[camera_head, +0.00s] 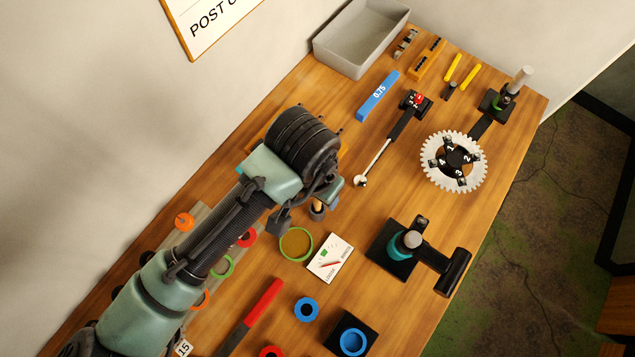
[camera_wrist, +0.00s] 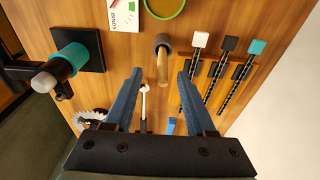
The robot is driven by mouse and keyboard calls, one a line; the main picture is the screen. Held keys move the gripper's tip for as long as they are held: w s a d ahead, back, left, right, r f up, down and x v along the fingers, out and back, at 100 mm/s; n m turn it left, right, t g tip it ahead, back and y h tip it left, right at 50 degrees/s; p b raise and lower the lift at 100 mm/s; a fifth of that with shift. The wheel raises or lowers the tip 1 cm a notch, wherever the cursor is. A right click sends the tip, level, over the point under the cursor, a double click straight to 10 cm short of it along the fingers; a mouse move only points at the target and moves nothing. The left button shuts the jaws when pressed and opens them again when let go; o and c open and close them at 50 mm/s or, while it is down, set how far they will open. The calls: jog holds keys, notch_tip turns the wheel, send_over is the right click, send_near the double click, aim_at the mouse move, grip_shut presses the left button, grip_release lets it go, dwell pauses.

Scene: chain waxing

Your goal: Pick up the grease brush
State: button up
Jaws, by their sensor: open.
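The grease brush (camera_wrist: 162,68) appears to be the wooden handle rising from a small grey cup (camera_wrist: 163,42) in the wrist view. In the head view its handle (camera_head: 318,205) is partly hidden by my gripper. My gripper (camera_wrist: 160,75) is open, with its two dark blue fingers on either side of the handle in the wrist picture. No contact shows, and I cannot tell how far the fingertips are from the handle. The gripper also shows in the head view (camera_head: 311,205), beside the cup.
A rack (camera_wrist: 215,70) with several chains stands close right of the brush in the wrist view. A green-rimmed dish (camera_head: 296,244), a card (camera_head: 330,258) and a teal post (camera_head: 398,248) are nearby. A black-and-white tool (camera_head: 390,142) and a white gear (camera_head: 453,162) lie farther up.

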aim_at(317, 205)
jog(key=shift+w+f+p, duration=0.2)
jog(key=shift+f+p, duration=0.15)
jog(key=shift+f, duration=0.8)
jog(key=shift+w+f+p, duration=0.2)
jog(key=shift+f+p, duration=0.1)
jog(key=shift+f, duration=0.8)
grip_shut()
